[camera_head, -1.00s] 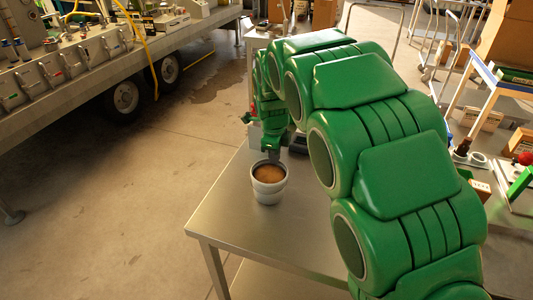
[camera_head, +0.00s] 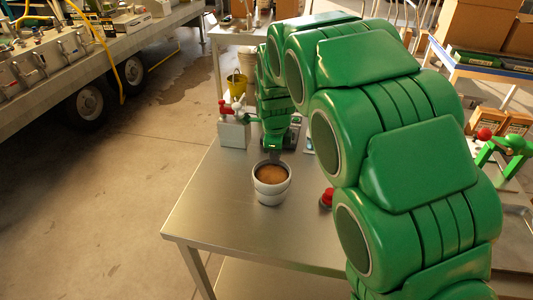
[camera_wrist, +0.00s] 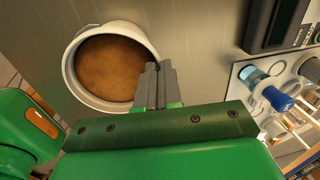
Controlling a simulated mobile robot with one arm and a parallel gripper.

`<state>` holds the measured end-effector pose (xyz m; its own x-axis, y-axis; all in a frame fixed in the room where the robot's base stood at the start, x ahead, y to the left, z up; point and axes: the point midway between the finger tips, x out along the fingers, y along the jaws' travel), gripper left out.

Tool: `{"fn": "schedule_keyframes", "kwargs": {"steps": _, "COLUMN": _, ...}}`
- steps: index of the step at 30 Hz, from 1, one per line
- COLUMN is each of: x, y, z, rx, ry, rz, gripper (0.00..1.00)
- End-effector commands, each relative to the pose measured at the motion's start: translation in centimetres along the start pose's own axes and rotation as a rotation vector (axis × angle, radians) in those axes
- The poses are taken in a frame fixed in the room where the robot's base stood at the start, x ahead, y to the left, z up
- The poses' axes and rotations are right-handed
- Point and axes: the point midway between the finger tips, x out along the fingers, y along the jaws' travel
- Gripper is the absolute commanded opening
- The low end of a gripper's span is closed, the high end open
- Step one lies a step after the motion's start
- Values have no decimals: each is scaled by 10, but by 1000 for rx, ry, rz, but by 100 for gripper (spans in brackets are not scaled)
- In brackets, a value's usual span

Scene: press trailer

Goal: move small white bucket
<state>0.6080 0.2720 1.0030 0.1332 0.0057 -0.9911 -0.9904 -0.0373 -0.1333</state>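The small white bucket (camera_head: 271,191), filled with brown material, is at the metal table (camera_head: 225,228). I cannot tell whether its base touches the tabletop. In the wrist view the bucket (camera_wrist: 75,72) shows from above at the upper left. My gripper (camera_head: 274,155) is at the far rim of the bucket in the head view. In the wrist view my gripper (camera_wrist: 155,72) has its two grey fingers close together at the bucket's right rim, apparently pinching the wall. The bucket's lower far side is hidden.
A grey block with a red-handled valve (camera_head: 233,130) stands at the table's far left. A red knob (camera_head: 327,198) is right of the bucket.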

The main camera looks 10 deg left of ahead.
Motion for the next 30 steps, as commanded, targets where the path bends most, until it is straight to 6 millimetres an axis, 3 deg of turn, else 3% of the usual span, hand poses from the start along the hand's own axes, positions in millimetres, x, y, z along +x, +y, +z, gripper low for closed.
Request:
{"fn": "schedule_keyframes", "kwargs": {"steps": 9, "x": 1, "y": 1, "z": -21, "rx": 0, "ry": 2, "rz": 2, "gripper": 0}}
{"fn": "schedule_keyframes", "kwargs": {"steps": 22, "x": 0, "y": 1, "z": -24, "rx": 0, "ry": 2, "rz": 2, "gripper": 0}}
{"fn": "schedule_keyframes", "kwargs": {"steps": 23, "x": 0, "y": 1, "z": -24, "rx": 0, "ry": 2, "rz": 2, "gripper": 10}}
{"fn": "schedule_keyframes", "kwargs": {"steps": 27, "x": 0, "y": 1, "z": -24, "rx": 0, "ry": 1, "rz": 2, "gripper": 31}}
{"fn": "schedule_keyframes", "kwargs": {"steps": 30, "x": 0, "y": 1, "z": -24, "rx": 0, "ry": 1, "rz": 2, "gripper": 35}}
